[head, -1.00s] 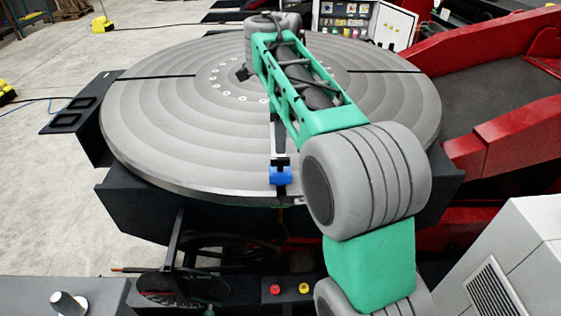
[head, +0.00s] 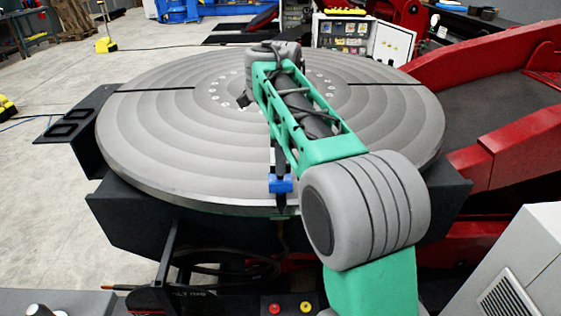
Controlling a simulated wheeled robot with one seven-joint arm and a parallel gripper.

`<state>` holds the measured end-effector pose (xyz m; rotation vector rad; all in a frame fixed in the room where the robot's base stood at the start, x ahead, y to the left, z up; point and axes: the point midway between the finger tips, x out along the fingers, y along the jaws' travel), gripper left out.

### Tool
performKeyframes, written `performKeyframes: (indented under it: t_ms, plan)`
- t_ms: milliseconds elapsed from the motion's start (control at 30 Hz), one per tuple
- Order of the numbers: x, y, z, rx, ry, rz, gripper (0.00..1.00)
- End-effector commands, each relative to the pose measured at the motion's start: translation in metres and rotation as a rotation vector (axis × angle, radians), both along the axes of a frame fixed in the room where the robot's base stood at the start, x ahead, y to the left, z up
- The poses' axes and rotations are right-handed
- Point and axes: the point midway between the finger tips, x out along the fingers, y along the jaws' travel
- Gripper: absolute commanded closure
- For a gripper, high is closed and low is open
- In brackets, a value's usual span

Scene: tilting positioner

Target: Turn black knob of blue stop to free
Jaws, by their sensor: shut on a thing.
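The blue stop (head: 282,184) sits at the near rim of the round grey turntable (head: 190,150), in line with the middle of the picture. A narrow dark piece, which I take for the tip of my gripper (head: 280,168), comes down from behind my green forearm to the stop. The jaws are closed there, on the black knob as far as I can make out. The knob is too small and too covered to tell its angle. The rest of my gripper is hidden behind the forearm.
Turntable slots run left (head: 155,90) and right (head: 385,84). A red frame (head: 500,95) stands close at the right, and a dark bracket (head: 78,125) sticks out at the left. A red button (head: 274,308) and a yellow button (head: 305,306) lie below.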

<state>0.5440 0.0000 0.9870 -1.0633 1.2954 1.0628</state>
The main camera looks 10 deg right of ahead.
Motion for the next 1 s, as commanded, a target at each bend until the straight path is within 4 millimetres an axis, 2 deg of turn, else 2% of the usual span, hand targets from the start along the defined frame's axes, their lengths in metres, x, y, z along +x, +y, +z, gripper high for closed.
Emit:
performKeyframes:
  t_ms: [633,1000]
  plan:
    - [-0.0002,0.0001,-0.0004,0.0,0.001,0.025,1.0]
    - [-0.0001,-0.0002,-0.0001,0.0,0.001,0.232,1.0]
